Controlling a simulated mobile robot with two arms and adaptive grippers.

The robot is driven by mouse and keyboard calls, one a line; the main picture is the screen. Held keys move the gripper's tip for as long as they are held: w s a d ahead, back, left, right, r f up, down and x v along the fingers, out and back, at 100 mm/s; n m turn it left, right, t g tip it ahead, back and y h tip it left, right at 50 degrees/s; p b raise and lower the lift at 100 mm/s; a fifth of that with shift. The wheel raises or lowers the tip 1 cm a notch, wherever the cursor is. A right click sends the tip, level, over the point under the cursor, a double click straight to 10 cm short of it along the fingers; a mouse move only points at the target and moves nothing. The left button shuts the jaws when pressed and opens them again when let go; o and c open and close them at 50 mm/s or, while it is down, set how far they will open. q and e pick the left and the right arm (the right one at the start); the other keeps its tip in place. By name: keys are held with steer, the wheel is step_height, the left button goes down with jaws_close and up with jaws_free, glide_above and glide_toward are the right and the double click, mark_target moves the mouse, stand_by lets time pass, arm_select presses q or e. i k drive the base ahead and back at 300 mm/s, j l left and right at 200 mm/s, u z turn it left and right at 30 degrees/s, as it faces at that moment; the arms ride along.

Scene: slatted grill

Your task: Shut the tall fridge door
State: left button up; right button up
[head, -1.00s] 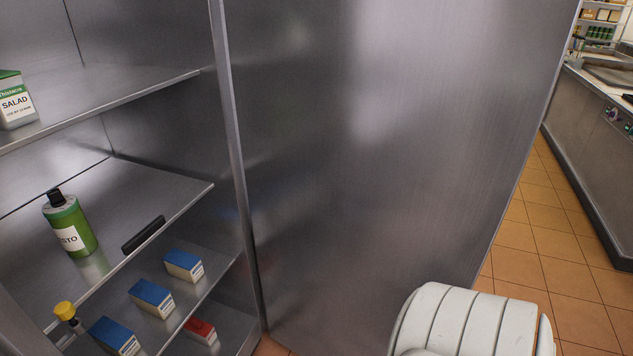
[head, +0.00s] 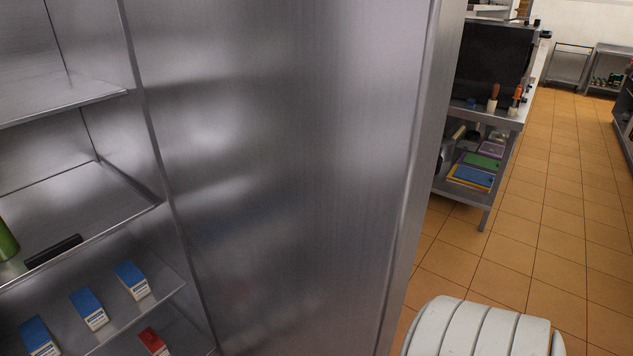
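The tall fridge door (head: 290,170) is a large brushed-steel panel filling the middle of the head view. It stands open beside the fridge's shelves, with its far vertical edge (head: 412,180) towards the right. The fridge interior (head: 75,215) is exposed at the left, with steel shelves. A white ribbed part of my arm (head: 480,328) shows at the bottom right, in front of the floor. Neither gripper is in view, so contact between a gripper and the door cannot be seen.
The shelves hold a green bottle (head: 6,242), a dark flat item (head: 53,251), blue-topped cartons (head: 88,308) and a red box (head: 152,342). Right of the door, a steel worktable (head: 478,195) carries cutting boards. Tiled floor (head: 545,215) is clear farther right.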

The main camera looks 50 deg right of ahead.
mark_target(299, 141)
steer(key=k+l, duration=0.2)
steer(key=l, duration=0.2)
steer(key=k+l, duration=0.15)
steer(key=l, duration=0.2)
steer(key=k+l, duration=0.2)
steer(key=l, duration=0.2)
steer(key=k+l, duration=0.15)
steer(key=l, duration=0.25)
steer(key=k+l, duration=0.2)
steer(key=l, duration=0.15)
steer(key=k, duration=0.2)
